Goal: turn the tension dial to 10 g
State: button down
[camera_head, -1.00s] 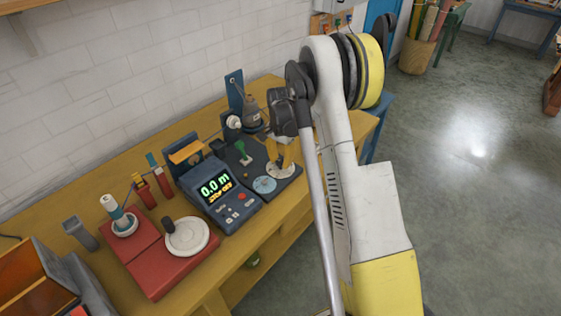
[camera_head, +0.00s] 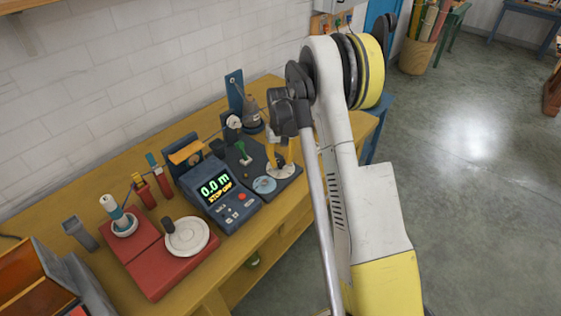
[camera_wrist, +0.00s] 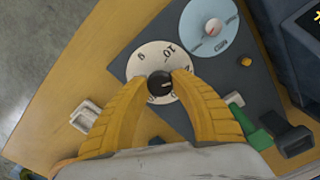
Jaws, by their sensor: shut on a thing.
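The tension dial (camera_wrist: 144,68) is a white disc with black numbers on a dark plate, and "10" is readable near its upper part. Its black knob (camera_wrist: 159,84) stands at the middle. My gripper (camera_wrist: 160,82) has its two yellow fingers closed on the knob from both sides. The fingers cover the lower part of the disc, and I cannot read for certain which number the knob points to. In the head view the dial (camera_head: 283,173) is at the bench's right part, with my gripper (camera_head: 279,158) over it.
A smaller pale blue dial (camera_wrist: 210,28) lies beside it. A green lever (camera_head: 242,150) stands on the same plate. The meter (camera_head: 218,195) shows "0.0 m" and a yellow line of text. A red base with a white disc (camera_head: 188,236) is at left on the yellow bench (camera_head: 100,178).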

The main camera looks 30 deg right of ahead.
aim_at(281, 161)
jog(key=n, duration=0.5)
jog(key=shift+n, duration=0.3)
jog(key=n, duration=0.4)
jog(key=shift+n, duration=0.3)
jog(key=c, duration=1)
grip_release()
notch_tip(281, 161, up, 12)
